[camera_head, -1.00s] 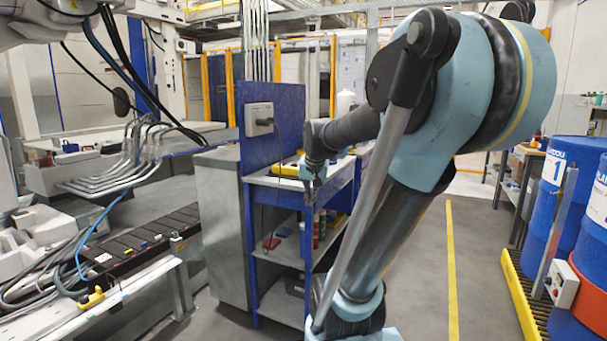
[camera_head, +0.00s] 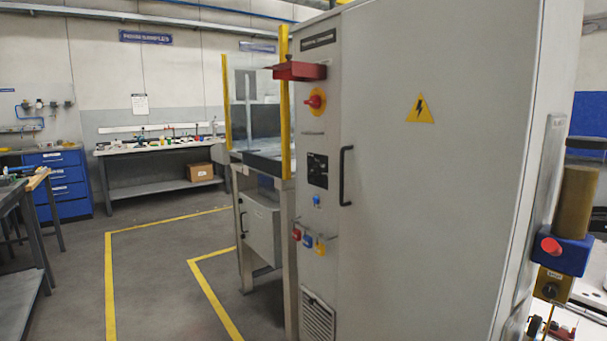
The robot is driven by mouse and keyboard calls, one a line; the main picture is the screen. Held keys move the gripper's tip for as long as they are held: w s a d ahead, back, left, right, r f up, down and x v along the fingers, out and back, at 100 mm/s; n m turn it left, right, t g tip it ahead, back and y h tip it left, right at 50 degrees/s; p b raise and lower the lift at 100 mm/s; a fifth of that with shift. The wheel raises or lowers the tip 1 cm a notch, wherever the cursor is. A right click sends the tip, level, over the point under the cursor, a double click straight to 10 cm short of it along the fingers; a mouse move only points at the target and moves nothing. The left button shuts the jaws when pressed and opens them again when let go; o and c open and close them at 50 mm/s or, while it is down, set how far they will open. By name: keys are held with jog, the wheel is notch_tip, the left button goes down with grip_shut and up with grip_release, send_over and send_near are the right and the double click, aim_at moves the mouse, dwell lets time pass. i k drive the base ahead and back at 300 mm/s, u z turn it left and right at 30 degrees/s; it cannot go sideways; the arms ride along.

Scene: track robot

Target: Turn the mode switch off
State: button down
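A tall grey control cabinet (camera_head: 430,190) fills the middle and right of the view. A red rotary handle on a yellow plate (camera_head: 315,100) sits high on its narrow left face. A small blue knob (camera_head: 316,201) sits lower on that face, under a dark panel (camera_head: 318,170). At the right edge, a yellowish box with a black knob (camera_head: 550,290) hangs below a blue box with a red button (camera_head: 551,247). The labels are too small to read, so I cannot tell which is the mode switch. My gripper is not in view.
A red ledge (camera_head: 300,71) juts out from the cabinet near its top. A black door handle (camera_head: 346,176) stands out from the front. Open floor with yellow lines (camera_head: 170,225) lies to the left. A workbench (camera_head: 150,148) and blue drawers (camera_head: 60,180) stand behind.

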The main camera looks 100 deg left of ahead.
aim_at(315, 171)
jog(key=u, duration=3.6)
